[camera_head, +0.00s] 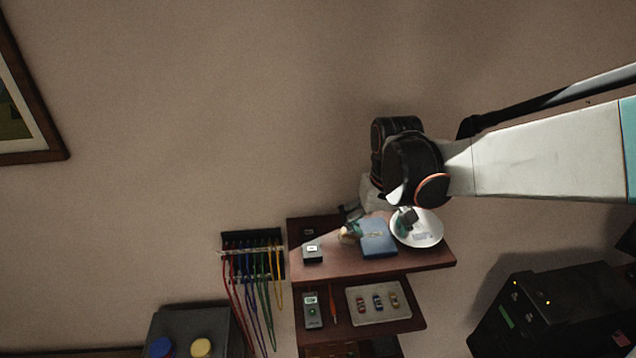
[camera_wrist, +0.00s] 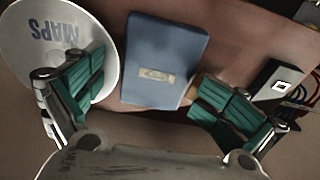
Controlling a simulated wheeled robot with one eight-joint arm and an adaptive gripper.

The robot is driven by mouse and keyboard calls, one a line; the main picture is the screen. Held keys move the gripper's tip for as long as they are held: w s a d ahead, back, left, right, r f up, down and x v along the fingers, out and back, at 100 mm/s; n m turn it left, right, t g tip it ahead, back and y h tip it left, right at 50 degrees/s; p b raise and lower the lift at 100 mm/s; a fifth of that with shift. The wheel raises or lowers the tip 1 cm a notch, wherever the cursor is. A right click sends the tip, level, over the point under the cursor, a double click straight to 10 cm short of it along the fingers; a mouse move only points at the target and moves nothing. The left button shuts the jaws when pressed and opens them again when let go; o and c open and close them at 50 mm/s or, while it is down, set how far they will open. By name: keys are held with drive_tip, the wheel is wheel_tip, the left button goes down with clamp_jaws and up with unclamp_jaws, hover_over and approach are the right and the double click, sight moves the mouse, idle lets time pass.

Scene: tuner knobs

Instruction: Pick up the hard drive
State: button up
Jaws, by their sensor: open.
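A blue flat rectangular item with a small tan label (camera_wrist: 160,48) lies on the upper wooden shelf; it also shows in the head view (camera_head: 378,240). A small dark box with a white label (camera_wrist: 279,86) lies to its right, also in the head view (camera_head: 312,254). I cannot tell for certain which of the two is the hard drive. My gripper (camera_wrist: 155,98) is open and empty, its green-padded fingers spread wide on either side of the blue item's near end. The left finger overlaps the white dish in view. Contact cannot be judged.
A white dish marked MAPS (camera_wrist: 20,70) sits left of the blue item in the wrist view. A tan object (camera_wrist: 205,84), partly hidden, is behind the right finger. Coloured cables (camera_head: 250,290) hang left of the shelf (camera_head: 425,257). A lower shelf holds a tray (camera_head: 380,315) and a meter (camera_head: 313,311).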

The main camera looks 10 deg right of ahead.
drive_tip(key=shift+w+d+f, duration=0.2)
drive_tip(key=shift+w+f, duration=0.1)
drive_tip(key=shift+f, duration=0.1)
drive_tip(key=shift+s+r, duration=0.1)
drive_tip(key=shift+s, duration=0.05)
drive_tip(key=c, duration=0.4)
drive_tip(key=shift+a, duration=0.1)
clamp_jaws()
